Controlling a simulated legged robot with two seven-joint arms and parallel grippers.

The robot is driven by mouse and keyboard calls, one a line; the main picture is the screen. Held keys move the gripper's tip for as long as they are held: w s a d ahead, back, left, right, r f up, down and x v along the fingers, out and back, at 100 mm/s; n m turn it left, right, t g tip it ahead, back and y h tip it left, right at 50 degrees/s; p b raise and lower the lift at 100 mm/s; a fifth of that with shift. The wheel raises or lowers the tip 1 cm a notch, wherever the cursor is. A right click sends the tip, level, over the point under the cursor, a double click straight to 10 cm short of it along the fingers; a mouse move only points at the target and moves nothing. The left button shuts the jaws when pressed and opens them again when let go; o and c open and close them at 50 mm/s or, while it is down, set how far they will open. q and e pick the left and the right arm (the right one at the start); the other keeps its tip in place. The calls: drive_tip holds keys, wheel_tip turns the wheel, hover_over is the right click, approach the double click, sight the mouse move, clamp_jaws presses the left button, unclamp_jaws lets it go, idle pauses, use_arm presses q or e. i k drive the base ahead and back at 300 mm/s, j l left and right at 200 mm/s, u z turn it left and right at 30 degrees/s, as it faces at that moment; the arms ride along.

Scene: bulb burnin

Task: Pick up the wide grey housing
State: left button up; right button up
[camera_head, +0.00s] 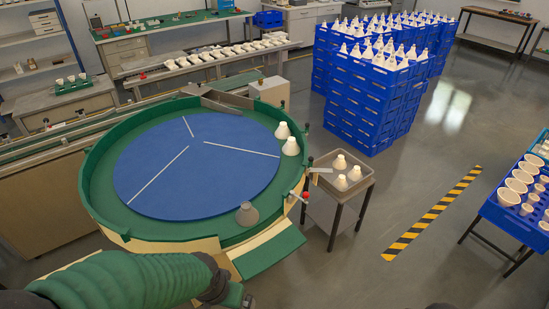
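The wide grey housing (247,214) is a dark grey cone standing upright, wide end down. It is on the green rim track of the round turntable (196,170), at the near right side. Two white cone-shaped housings (290,146) stand on the same track farther back on the right. My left arm comes in from the bottom left in a green sleeve. My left gripper (240,298) is at the bottom edge, nearer to me than the grey housing and apart from it. Its fingers are not clear. My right gripper is not in view.
A small stand with a metal tray (345,193) holding three white housings is right of the turntable. A green sloped chute (268,254) juts out at the turntable's near right edge. Stacked blue crates (365,105) stand behind. A blue rack table (518,215) is at right. Open floor lies between.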

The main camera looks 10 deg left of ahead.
sight(247, 215)
drive_tip(key=i+j+u, duration=0.2)
drive_tip(key=u, duration=0.2)
drive_tip(key=i+j+u, duration=0.1)
drive_tip(key=i+u, duration=0.45)
drive_tip(key=u, duration=0.2)
drive_tip(key=i+u, duration=0.35)
drive_tip(key=k, duration=0.1)
